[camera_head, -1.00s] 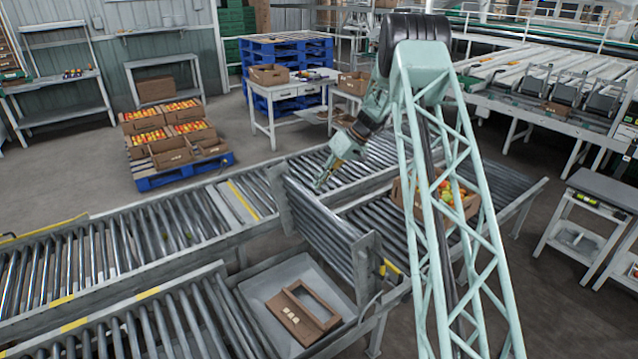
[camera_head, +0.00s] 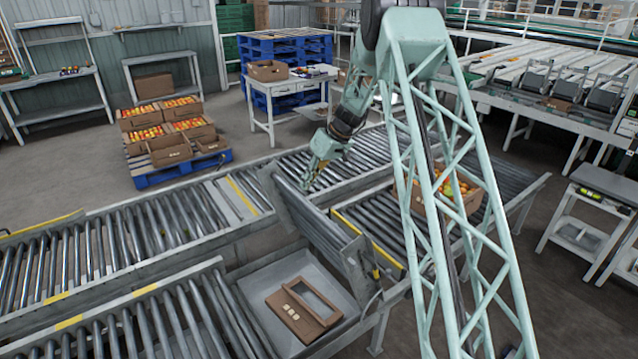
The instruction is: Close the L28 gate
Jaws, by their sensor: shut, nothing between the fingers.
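The gate (camera_head: 322,222), a grey roller section with end plates, stands tilted up between the left conveyor and the right conveyor. The sign L28 cannot be read on it. My gripper (camera_head: 308,187) is shut and empty, pointing down at the far part of the gate's upper edge, on its right side. It looks close to the gate or against it; I cannot tell if they touch. Part of the gripper is hard to make out at this size.
A grey tray (camera_head: 250,290) with an open cardboard box (camera_head: 304,308) lies in the gap left of the gate. The left roller conveyor (camera_head: 130,240) is bare. My lattice arm link covers part of the right side.

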